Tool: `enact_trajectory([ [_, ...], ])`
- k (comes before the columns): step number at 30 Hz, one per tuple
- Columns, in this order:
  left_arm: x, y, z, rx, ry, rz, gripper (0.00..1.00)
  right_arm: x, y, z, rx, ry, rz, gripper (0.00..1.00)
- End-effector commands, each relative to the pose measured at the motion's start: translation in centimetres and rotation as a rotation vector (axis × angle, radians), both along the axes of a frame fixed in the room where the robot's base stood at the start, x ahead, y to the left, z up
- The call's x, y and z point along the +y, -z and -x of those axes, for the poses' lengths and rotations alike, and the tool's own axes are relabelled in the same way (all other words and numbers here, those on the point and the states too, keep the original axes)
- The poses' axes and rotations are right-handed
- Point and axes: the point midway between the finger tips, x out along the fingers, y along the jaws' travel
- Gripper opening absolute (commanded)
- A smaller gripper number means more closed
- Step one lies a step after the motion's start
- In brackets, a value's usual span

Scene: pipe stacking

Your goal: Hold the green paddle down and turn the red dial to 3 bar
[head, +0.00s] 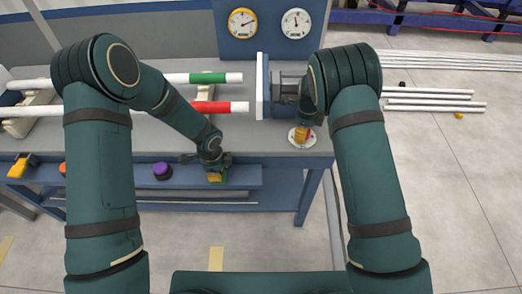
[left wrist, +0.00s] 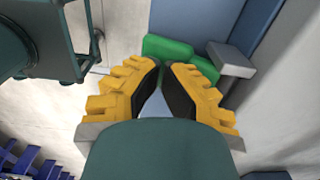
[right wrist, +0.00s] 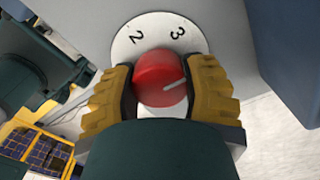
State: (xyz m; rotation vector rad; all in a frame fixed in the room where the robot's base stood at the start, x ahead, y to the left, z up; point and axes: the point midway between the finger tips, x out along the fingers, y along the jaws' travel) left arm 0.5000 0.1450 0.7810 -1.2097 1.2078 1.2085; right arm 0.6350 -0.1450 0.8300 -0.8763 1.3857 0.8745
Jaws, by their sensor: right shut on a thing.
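The red dial (right wrist: 155,82) sits on a white round plate (right wrist: 128,50) with the figures 2 and 3 visible. Its white line points right and slightly up, clockwise of the 3. The rest of the scale is hidden. My right gripper (right wrist: 165,80) is shut on the dial, one finger on each side; in the head view it is at the bench's right corner (head: 304,133). The green paddle (left wrist: 170,48) is on the front ledge, right at my left gripper's fingertips (left wrist: 162,66). My left gripper's tips are together; I cannot tell how far down the paddle is.
A yellow-rimmed gauge (head: 242,23) and a grey-rimmed gauge (head: 295,23) are on the back panel. A purple knob (head: 162,171) and a yellow-orange paddle (head: 21,166) are further left on the front ledge (head: 240,173). Pipes with green (head: 207,78) and red (head: 211,107) bands lie behind.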

Motion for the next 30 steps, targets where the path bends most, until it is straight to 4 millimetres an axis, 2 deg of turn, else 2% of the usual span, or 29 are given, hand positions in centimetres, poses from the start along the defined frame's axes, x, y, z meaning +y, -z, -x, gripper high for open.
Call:
enact_trajectory([
  [6,0.04,0.25,0.15,0.004,0.000,0.000,0.00,-0.06,0.07,0.13,0.005,-0.219,-0.001,0.18],
  [16,0.04,0.25,0.14,0.004,0.000,0.000,0.00,-0.06,0.07,0.15,0.005,-0.253,0.000,0.18],
  [23,0.04,0.24,0.14,0.004,0.000,0.000,0.00,-0.11,0.06,0.15,0.005,-0.474,-0.001,0.18],
  [30,0.04,-0.39,0.06,0.002,-0.001,0.001,0.00,-0.07,0.07,0.16,0.006,-0.481,-0.001,0.18],
])
